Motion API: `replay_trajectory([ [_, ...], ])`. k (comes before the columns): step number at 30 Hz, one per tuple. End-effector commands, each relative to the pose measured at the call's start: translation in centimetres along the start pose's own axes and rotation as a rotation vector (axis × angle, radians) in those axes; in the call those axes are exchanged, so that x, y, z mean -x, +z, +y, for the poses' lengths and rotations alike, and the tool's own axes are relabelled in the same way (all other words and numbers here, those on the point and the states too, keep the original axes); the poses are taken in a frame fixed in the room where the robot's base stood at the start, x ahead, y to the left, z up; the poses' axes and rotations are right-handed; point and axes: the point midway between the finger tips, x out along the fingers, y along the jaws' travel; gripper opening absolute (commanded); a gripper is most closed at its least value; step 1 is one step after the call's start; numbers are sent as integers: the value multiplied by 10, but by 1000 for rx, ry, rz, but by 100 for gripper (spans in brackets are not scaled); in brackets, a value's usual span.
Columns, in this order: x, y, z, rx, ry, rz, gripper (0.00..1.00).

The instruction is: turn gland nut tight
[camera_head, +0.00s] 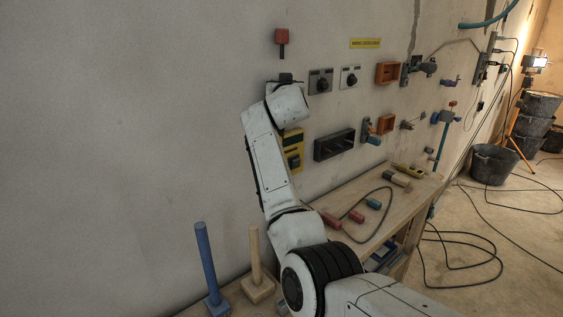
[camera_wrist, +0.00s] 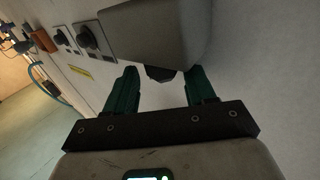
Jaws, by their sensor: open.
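In the wrist view a grey box (camera_wrist: 158,32) is fixed to the wall, and a dark faceted piece (camera_wrist: 160,73), which looks like the gland nut, sticks out of its near face. My gripper (camera_wrist: 163,80) is open, with one green finger on each side of this nut. Gaps show between the nut and both fingers, so it looks ungripped.
The wall to the left is bare.

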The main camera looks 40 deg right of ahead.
Motion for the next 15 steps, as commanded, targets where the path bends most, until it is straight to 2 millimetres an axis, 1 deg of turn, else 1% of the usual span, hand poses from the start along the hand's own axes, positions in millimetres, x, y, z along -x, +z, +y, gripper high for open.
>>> replay_trajectory([
  [1,1,-2,-6,0,-13,3,65],
  [8,1,-6,-5,2,-54,1,65],
  [15,1,-6,-3,3,-137,-2,65],
])
